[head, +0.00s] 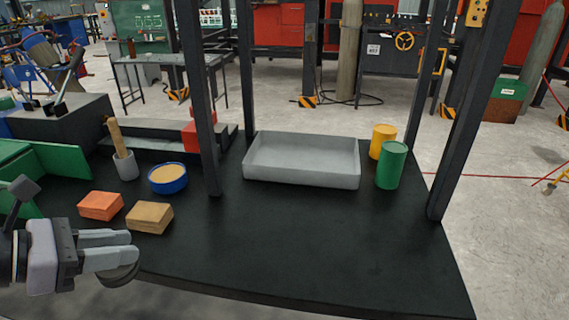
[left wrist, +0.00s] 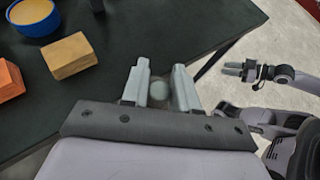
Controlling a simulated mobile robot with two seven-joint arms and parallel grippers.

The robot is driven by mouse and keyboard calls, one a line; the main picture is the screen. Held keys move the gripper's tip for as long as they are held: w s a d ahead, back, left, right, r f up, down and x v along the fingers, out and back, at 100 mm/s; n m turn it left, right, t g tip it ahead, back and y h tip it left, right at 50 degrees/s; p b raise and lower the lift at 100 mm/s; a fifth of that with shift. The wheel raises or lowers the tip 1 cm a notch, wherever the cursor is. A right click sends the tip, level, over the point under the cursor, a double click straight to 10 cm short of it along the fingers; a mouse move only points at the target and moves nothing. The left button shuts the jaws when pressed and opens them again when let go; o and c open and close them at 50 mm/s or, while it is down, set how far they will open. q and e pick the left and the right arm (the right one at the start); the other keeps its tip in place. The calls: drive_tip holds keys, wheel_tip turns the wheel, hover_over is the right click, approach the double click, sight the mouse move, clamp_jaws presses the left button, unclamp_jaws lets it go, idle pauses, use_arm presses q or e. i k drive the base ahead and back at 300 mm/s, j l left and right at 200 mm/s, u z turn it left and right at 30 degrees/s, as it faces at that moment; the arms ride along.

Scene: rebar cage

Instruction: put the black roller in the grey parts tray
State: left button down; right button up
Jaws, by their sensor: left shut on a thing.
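My left gripper (head: 112,250) is at the lower left in the head view, beyond the near edge of the black table. It is shut on a dark round thing, taken as the black roller (head: 120,275), which shows below its fingertips. In the left wrist view the roller's greyish round end (left wrist: 158,91) sits between the two fingers (left wrist: 158,88). The grey parts tray (head: 302,180) stands empty on the table, right of the gripper and farther back. My right gripper (left wrist: 235,69) shows only in the left wrist view, with its fingers apart and nothing between them.
An orange block (head: 100,206), a tan block (head: 149,218) and a blue bowl (head: 168,185) lie left of the tray. Green (head: 391,166) and yellow (head: 383,141) cylinders stand at its right. Dark posts (head: 199,110) rise around it. The table's front middle is clear.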

sight(314, 165)
drive_tip(key=k+l+u, duration=0.1)
drive_tip(key=l, duration=0.55)
drive_tip(key=k+l, duration=0.1)
drive_tip(key=l, duration=0.55)
drive_tip(key=l+u, duration=0.15)
drive_tip(key=l, duration=0.5)
drive_tip(key=k+l+u, duration=0.2)
drive_tip(key=l, duration=0.45)
drive_tip(key=i+l+u, duration=0.25)
drive_tip(key=l, duration=0.4)
drive_tip(key=i+l+u, duration=0.25)
drive_tip(key=i+l, duration=0.25)
drive_tip(key=i+l+u, duration=0.15)
drive_tip(key=i+l, duration=0.25)
drive_tip(key=i+l+u, duration=0.15)
drive_tip(key=i+l, duration=0.2)
drive_tip(key=l, duration=0.25)
